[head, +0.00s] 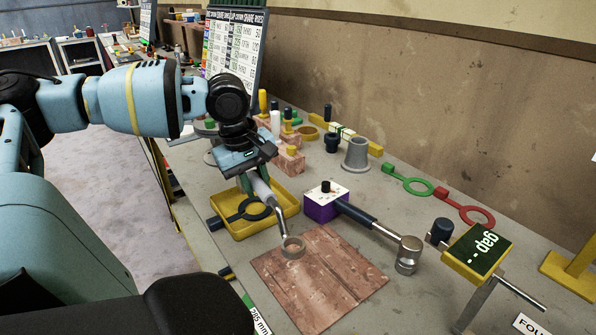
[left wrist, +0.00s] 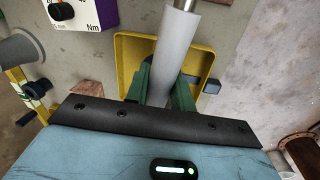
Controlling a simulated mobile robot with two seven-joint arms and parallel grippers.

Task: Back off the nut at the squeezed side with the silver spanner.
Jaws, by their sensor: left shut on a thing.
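My left gripper (head: 256,182) is shut on the pale grey handle of a silver tool (head: 279,222). Its thin shaft bends down to a round, ring-like head over the brown board; I cannot tell whether the head touches it. In the left wrist view the grey handle (left wrist: 173,55) runs up between the two dark green fingers (left wrist: 160,88). The silver tool may be the spanner; the head is too small to be sure. My right gripper is not in view.
A yellow tray (head: 234,230) with a dark blue ring-ended piece lies behind the held tool. Green (head: 408,183) and red (head: 465,208) ring pieces lie near the wall.

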